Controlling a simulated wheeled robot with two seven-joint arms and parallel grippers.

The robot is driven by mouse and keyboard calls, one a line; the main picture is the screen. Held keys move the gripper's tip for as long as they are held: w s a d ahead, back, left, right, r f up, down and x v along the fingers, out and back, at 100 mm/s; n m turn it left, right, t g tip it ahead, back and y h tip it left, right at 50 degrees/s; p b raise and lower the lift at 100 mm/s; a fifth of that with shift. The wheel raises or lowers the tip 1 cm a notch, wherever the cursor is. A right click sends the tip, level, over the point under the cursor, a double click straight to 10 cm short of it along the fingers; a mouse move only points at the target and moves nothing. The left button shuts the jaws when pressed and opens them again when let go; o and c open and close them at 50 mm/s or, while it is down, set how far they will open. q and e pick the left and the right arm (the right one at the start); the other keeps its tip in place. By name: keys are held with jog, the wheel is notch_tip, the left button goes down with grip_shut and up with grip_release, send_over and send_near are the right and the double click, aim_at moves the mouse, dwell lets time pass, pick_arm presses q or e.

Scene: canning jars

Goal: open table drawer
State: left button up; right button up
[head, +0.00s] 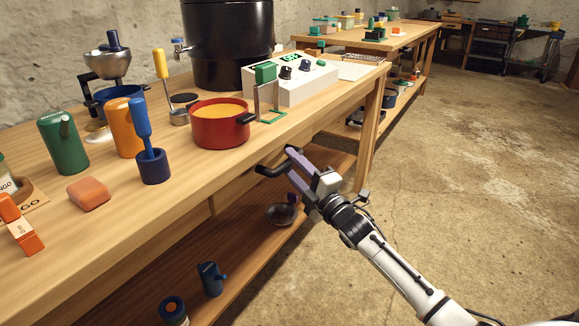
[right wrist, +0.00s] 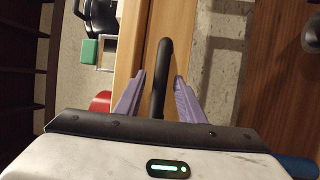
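The table drawer (head: 232,196) is set under the front edge of the wooden workbench and looks closed. Its black bar handle (head: 270,171) sticks out from the drawer front. My right gripper (head: 294,168) is at the handle, with its purple fingers spread. In the right wrist view the handle (right wrist: 162,75) lies between the two fingers (right wrist: 156,92), with a visible gap on each side. My left gripper is not in view.
On the workbench (head: 120,215) stand a red pot (head: 219,128), a blue masher-like tool (head: 149,155), a green canister (head: 62,142) and a white control box (head: 300,80). A lower shelf holds a ladle (head: 282,213) and a blue item (head: 211,279). Floor to the right is clear.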

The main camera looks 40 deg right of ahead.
jog(key=shift+w+r, duration=0.1)
jog(key=shift+w, duration=0.65)
grip_shut()
